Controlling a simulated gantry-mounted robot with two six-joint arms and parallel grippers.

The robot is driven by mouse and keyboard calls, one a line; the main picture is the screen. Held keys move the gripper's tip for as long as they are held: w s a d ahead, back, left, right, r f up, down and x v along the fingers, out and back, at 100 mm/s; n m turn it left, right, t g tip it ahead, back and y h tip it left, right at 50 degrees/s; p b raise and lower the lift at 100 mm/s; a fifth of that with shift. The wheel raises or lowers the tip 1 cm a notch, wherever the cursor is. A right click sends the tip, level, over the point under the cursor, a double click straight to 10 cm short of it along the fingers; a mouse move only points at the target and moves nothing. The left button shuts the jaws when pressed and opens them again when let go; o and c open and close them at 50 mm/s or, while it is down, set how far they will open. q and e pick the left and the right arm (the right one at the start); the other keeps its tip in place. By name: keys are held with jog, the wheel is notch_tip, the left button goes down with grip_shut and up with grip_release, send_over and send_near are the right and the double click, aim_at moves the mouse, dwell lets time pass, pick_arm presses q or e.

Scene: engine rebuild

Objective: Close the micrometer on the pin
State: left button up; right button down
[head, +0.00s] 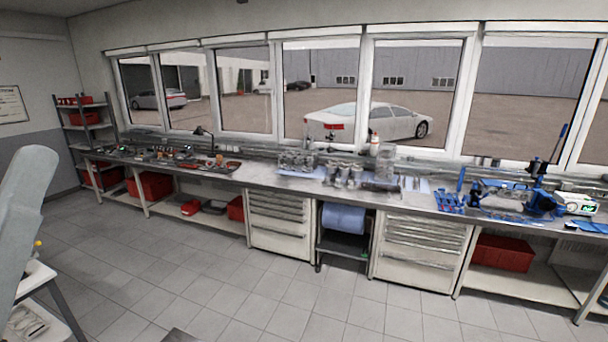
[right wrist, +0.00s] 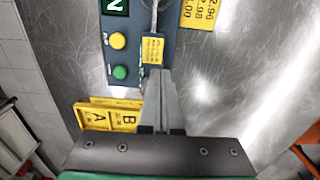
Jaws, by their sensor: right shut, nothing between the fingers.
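My right gripper (right wrist: 159,80) shows in the right wrist view, its two fingers together with nothing between them. The fingertips are over or beside the lower edge of a blue-grey panel (right wrist: 127,72), close to a small yellow label (right wrist: 153,50). A thin metal part (right wrist: 151,8) is cut off by the top edge above that label; I cannot tell whether it belongs to the micrometer. I cannot make out the micrometer or the pin for certain in either view. My left gripper is in neither view.
The panel carries a yellow button (right wrist: 118,41), a green button (right wrist: 120,72) and a dark display (right wrist: 116,6). Yellow holders marked A and B (right wrist: 108,117) stand left of my fingers. Bare metal surface (right wrist: 225,85) lies to the right. A long workbench (head: 290,181) runs below the windows.

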jog(key=shift+w+a, duration=0.1)
jog(key=shift+w, duration=0.15)
dwell(0.4)
jog(key=shift+w+d+b, duration=0.3)
jog(key=shift+w+b, duration=0.2)
jog(key=shift+b, duration=0.5)
jog(key=shift+d, duration=0.4)
notch_tip(320, 180, up, 6)
jog(key=p, duration=0.5)
jog(key=shift+p, duration=0.3)
